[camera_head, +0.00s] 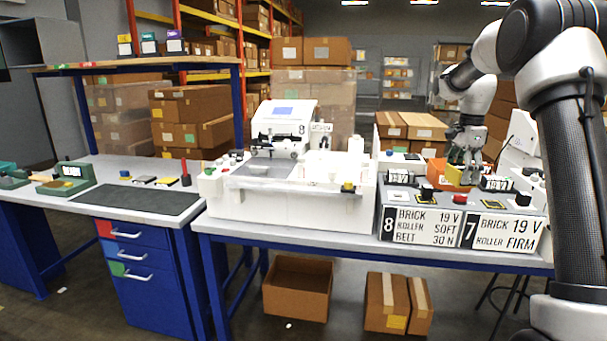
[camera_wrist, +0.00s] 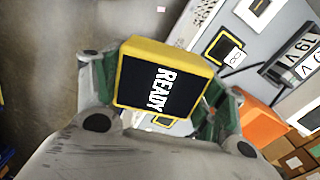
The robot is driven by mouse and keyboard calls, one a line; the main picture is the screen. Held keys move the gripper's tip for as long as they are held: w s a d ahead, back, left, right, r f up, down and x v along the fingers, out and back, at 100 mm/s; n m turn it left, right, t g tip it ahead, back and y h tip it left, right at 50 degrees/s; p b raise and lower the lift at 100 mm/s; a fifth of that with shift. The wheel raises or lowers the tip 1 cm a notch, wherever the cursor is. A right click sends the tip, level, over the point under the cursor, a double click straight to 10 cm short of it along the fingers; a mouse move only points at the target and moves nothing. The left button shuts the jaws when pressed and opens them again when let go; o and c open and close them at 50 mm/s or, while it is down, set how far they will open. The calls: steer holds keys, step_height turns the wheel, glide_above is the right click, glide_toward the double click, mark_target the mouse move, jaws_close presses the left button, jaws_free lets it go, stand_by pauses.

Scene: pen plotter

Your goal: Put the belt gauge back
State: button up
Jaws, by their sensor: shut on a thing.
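In the head view my gripper (camera_head: 465,158) is at the right, above the control panels. The yellow of the gauge (camera_head: 455,176) shows just under the fingers, partly hidden by them. The gauge appears held above the panel top. A black pad with a yellow outline (camera_wrist: 222,45) lies on the grey surface in the wrist view.
Panel 8 (camera_head: 420,228) and panel 7 (camera_head: 502,233) stand on the right bench, with knobs on top. A white plotter machine (camera_head: 290,212) stands left of them. A dark mat (camera_head: 135,199) lies on the left bench. An orange bin (camera_wrist: 262,122) is near my gripper.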

steer(key=s+a+f+n, duration=0.5)
steer(key=a+f+n, duration=0.3)
steer(key=f, duration=0.4)
steer(key=s+a+f+n, duration=0.6)
steer(key=a+f+n, duration=0.2)
steer(key=f, duration=0.4)
steer(key=shift+a+f+n, duration=0.2)
steer(key=shift+f+n, duration=0.1)
steer(key=shift+n, duration=0.6)
